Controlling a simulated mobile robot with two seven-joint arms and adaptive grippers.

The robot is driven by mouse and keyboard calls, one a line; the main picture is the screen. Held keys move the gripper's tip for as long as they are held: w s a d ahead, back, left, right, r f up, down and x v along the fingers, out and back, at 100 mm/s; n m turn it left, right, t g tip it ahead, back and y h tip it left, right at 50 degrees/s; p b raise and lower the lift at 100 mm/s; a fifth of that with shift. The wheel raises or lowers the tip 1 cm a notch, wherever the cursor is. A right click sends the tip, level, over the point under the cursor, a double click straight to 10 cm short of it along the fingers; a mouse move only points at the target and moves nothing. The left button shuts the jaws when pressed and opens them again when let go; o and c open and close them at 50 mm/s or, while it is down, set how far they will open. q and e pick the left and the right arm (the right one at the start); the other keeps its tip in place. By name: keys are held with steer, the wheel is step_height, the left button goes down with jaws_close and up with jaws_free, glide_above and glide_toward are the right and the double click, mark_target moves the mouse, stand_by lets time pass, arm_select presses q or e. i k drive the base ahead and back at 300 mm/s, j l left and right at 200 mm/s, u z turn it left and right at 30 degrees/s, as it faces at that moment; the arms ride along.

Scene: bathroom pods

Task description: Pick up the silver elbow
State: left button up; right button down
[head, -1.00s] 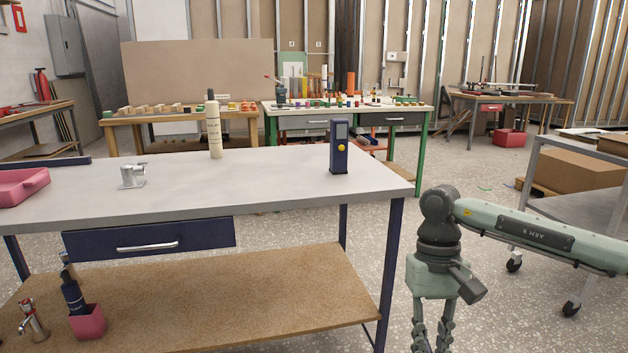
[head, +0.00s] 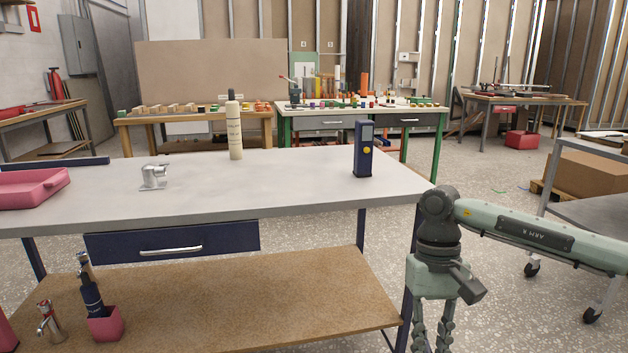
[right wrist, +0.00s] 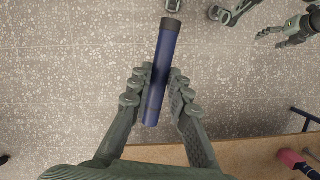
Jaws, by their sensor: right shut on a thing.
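The silver elbow (head: 153,177) is a small shiny bent fitting standing on the grey top of the workbench (head: 280,190), left of the middle. My right gripper (right wrist: 158,85) is shut on a blue tube (right wrist: 164,55) with a dark cap, held between its fingers over the floor in the right wrist view. In the head view this gripper hangs at the lower right, beside the bench's right end and well away from the elbow, with its fingertips cut off below. My left gripper is not in view.
A pink tray (head: 35,187) lies left of the elbow. A cream bottle (head: 234,130) and a dark blue device (head: 363,150) stand to its right. The lower shelf (head: 220,295) holds a red-topped tap (head: 48,322) and a dark bottle in a pink holder (head: 104,324).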

mark_target(150, 173)
steer(key=i+j+u, duration=0.1)
steer(key=j, duration=0.25)
steer(key=i+j, duration=0.15)
steer(key=j, duration=0.25)
steer(key=i+j+u, duration=0.15)
steer(key=j, duration=0.2)
steer(key=i+j, duration=0.15)
steer(key=j, duration=0.2)
steer(key=i+j+u, duration=0.15)
steer(key=j, duration=0.2)
steer(key=k+j, duration=0.2)
steer(key=j, duration=0.15)
steer(key=k+j, duration=0.2)
steer(key=j, duration=0.15)
steer(key=k+j, duration=0.2)
steer(key=j, duration=0.2)
steer(key=i+l, duration=0.2)
steer(key=l, duration=0.15)
steer(key=i+l, duration=0.2)
steer(key=l, duration=0.2)
steer(key=i+l, duration=0.2)
steer(key=l, duration=0.15)
